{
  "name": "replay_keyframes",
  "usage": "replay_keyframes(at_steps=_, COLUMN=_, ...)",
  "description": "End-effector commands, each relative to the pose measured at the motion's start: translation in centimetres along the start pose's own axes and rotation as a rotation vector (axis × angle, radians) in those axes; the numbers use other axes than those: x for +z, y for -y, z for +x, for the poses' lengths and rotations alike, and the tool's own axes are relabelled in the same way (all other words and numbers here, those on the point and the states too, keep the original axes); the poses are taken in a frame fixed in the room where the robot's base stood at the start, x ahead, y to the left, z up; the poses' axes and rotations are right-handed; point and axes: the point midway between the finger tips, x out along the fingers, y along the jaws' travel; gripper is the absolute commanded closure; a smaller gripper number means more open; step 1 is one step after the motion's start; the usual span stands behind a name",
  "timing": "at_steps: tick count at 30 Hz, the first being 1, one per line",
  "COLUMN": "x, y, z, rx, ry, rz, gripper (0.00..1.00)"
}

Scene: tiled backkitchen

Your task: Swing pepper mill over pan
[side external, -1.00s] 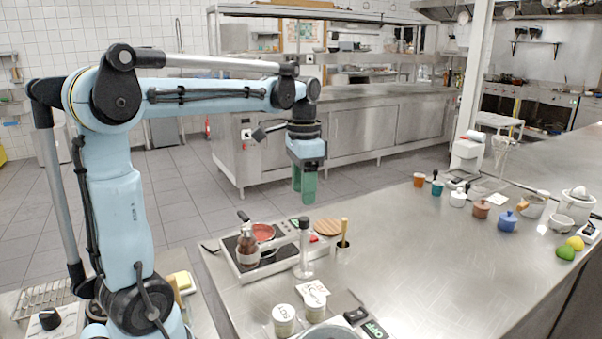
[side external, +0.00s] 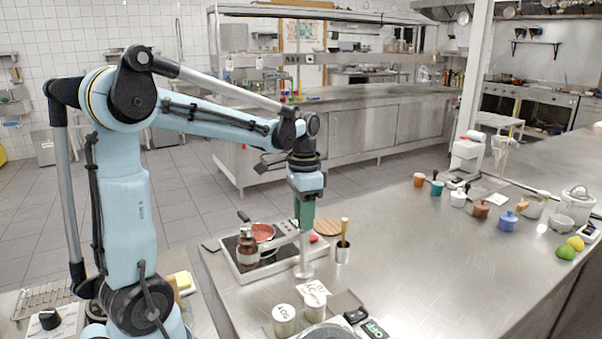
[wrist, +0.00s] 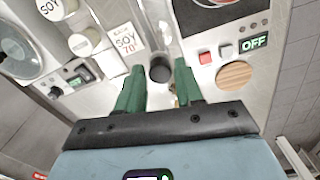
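The pepper mill (side external: 304,262) stands upright on the counter at the hob's right front corner. In the side view its lower body shows and its dark top is hidden by my green fingers. In the wrist view its round black top (wrist: 160,72) lies between the fingertips, with small gaps on both sides. My gripper (side external: 304,228) points down over the mill, open; its fingers also show in the wrist view (wrist: 159,78). The pan (side external: 263,231) with red contents sits on the hob, left of and behind the mill, partly hidden by a brown bottle.
The brown bottle (side external: 248,247) stands on the near side of the hob (side external: 243,272).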

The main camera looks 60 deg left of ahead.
Motion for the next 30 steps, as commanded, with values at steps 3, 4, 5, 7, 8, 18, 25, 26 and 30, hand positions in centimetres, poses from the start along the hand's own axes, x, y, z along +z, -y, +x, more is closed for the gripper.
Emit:
replay_keyframes(at_steps=3, x=0.00, y=0.00, z=-0.01, rx=0.000, ry=0.000, rz=0.000, gripper=0.83)
replay_keyframes(at_steps=4, x=0.00, y=0.00, z=-0.01, rx=0.000, ry=0.000, rz=0.000, gripper=0.87)
replay_keyframes(at_steps=5, x=0.00, y=0.00, z=-0.02, rx=0.000, ry=0.000, rz=0.000, gripper=0.92)
replay_keyframes(at_steps=7, x=0.01, y=0.00, z=-0.02, rx=0.000, ry=0.000, rz=0.000, gripper=1.00)
replay_keyframes(at_steps=8, x=0.01, y=0.00, z=-0.02, rx=0.000, ry=0.000, rz=0.000, gripper=1.00)
replay_keyframes(at_steps=18, x=0.01, y=-0.01, z=-0.03, rx=0.000, ry=0.000, rz=0.013, gripper=1.00)
replay_keyframes(at_steps=25, x=0.01, y=0.00, z=-0.03, rx=0.001, ry=0.001, rz=0.100, gripper=1.00)
replay_keyframes(at_steps=26, x=0.01, y=0.00, z=-0.03, rx=0.001, ry=0.001, rz=0.118, gripper=1.00)
replay_keyframes(at_steps=30, x=0.02, y=0.01, z=-0.03, rx=0.001, ry=0.001, rz=0.225, gripper=1.00)
